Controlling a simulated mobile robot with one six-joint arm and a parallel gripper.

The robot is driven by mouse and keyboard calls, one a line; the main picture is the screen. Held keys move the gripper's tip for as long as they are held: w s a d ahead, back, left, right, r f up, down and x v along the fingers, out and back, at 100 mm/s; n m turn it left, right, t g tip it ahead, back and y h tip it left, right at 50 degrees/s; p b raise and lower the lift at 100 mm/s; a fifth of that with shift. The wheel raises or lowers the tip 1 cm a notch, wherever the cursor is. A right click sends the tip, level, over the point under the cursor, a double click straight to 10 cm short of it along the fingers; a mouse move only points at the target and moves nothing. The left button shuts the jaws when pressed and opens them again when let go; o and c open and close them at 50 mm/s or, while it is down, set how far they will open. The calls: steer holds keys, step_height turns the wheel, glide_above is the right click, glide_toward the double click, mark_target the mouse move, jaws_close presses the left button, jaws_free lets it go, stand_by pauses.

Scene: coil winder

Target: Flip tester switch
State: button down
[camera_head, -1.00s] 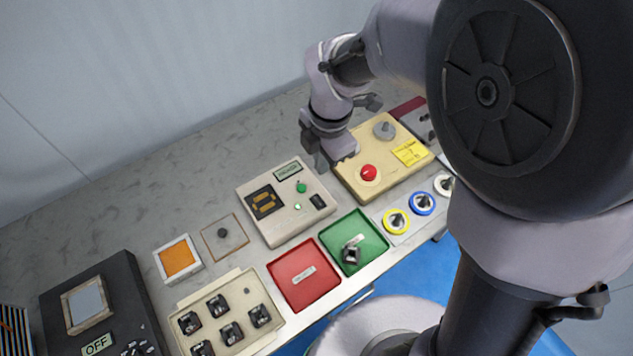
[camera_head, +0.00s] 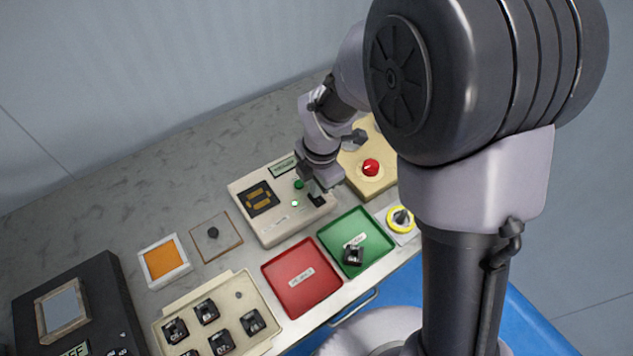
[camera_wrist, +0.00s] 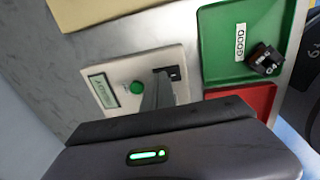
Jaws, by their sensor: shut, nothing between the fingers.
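The tester is a beige box (camera_head: 268,227) in the middle of the bench, with a black component nest, a small display, a green button (camera_head: 299,184) and a small black switch (camera_head: 317,201). My gripper (camera_head: 313,188) is over the tester's right side, close to the switch. In the wrist view, the shut, empty fingertips (camera_wrist: 161,76) lie at the black switch (camera_wrist: 174,72) and partly cover it. I cannot tell whether they touch it. The green button (camera_wrist: 137,87) shows left of the fingers. The component nest is hidden in the wrist view.
A yellow-beige panel with a red button (camera_head: 371,167) stands just right of the tester. In front are a red tray (camera_head: 290,300) and a green tray (camera_head: 375,258) holding a black part (camera_head: 354,257). A beige tray of several parts (camera_head: 190,335) is at front left.

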steer(key=shift+f, duration=0.1)
steer(key=shift+f, duration=0.25)
steer(key=shift+s, duration=0.15)
steer(key=shift+s+d, duration=0.1)
steer(key=shift+s, duration=0.05)
steer(key=shift+s+d+f, duration=0.1)
steer(key=shift+s+d, duration=0.05)
steer(key=shift+s, duration=0.15)
steer(key=shift+s+d, duration=0.2)
steer(key=shift+s, duration=0.05)
